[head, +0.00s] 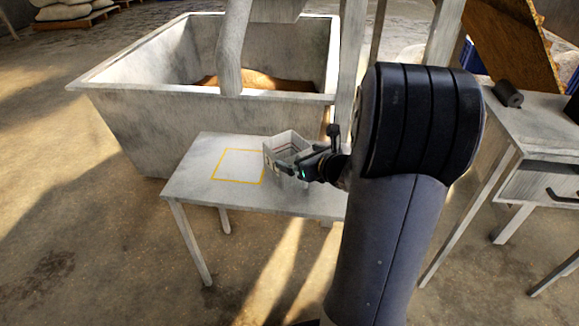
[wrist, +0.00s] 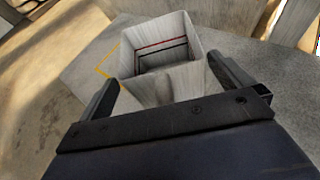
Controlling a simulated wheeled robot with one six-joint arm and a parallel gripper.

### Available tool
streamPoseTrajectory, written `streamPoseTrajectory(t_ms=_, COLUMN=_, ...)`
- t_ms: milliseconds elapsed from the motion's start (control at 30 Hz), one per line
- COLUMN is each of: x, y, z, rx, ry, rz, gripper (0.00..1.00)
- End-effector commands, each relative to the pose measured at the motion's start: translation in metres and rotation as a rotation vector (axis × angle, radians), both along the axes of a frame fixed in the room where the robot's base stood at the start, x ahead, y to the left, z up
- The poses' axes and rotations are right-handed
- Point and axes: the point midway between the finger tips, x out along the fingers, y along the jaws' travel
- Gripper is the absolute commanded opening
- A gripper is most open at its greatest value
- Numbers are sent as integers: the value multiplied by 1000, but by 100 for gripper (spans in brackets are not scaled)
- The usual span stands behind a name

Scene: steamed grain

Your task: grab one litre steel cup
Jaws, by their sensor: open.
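The steel cup (head: 284,149) is a square, open-topped, light grey container standing on a small metal table (head: 190,172), just right of a yellow outlined square. In the wrist view the cup (wrist: 158,48) appears beyond my gripper, with red and black lines on its inner wall. My gripper (head: 300,163) is at the cup's near right side in the head view. In the wrist view my gripper (wrist: 170,90) is open, with one finger on each side of the cup's near part. I cannot tell whether the fingers touch it. My arm hides the table's right end.
A large metal bin (head: 125,110) with brown grain inside stands behind the table. The yellow square (head: 238,166) on the tabletop is empty. Another metal table (head: 545,125) with a dark cylinder (head: 507,94) on it stands at the right.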

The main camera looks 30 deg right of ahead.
Motion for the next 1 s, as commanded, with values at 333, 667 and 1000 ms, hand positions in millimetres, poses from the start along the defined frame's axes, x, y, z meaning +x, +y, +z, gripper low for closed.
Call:
streamPoseTrajectory(t_ms=333, x=29, y=4, z=-10, rx=0, ry=0, rz=1, gripper=100)
streamPoseTrajectory(t_ms=667, x=29, y=4, z=-10, rx=0, ry=0, rz=1, gripper=84)
streamPoseTrajectory(t_ms=1000, x=28, y=4, z=-10, rx=0, ry=1, rz=1, gripper=57)
